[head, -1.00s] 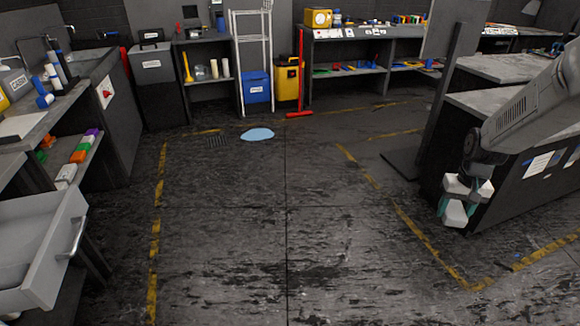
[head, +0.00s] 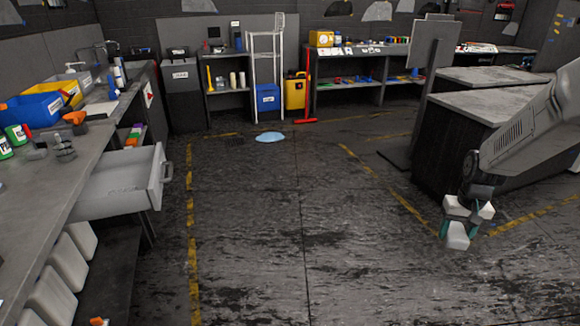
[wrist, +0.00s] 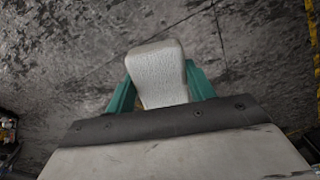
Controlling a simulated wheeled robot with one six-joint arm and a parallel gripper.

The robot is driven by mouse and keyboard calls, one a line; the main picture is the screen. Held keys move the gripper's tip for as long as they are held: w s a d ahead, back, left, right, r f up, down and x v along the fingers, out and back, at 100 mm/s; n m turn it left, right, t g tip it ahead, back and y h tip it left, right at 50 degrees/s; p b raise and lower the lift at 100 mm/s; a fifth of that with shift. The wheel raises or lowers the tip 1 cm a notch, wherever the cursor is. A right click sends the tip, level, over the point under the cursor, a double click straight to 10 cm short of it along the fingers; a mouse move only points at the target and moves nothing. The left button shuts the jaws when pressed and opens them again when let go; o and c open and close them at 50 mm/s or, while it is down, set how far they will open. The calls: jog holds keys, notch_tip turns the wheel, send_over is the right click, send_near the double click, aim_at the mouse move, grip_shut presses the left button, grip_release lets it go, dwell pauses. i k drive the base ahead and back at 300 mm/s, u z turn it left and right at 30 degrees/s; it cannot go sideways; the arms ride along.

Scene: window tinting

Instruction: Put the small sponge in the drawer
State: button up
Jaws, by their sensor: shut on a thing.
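My gripper (head: 460,222) is at the right of the head view, above the open floor. It is shut on a small white sponge (head: 456,236). In the wrist view the sponge (wrist: 158,75) sits between the two teal fingers and extends past them. The open drawer (head: 118,188) is at the left of the head view, pulled out from under the workbench, with a handle on its front. The gripper is well to the right of the drawer, apart from it. The drawer's inside is mostly hidden by its side wall.
The grey workbench (head: 60,165) at left bears blue and yellow bins (head: 32,108), bottles and tools. White containers (head: 50,295) stand below. A dark counter (head: 470,150) is at right. A light-blue puddle (head: 270,137) lies on the floor. The middle floor is clear.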

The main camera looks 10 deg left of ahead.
aim_at(118, 179)
jog(key=u, duration=2)
jog(key=i, duration=0.35)
jog(key=z, duration=0.3)
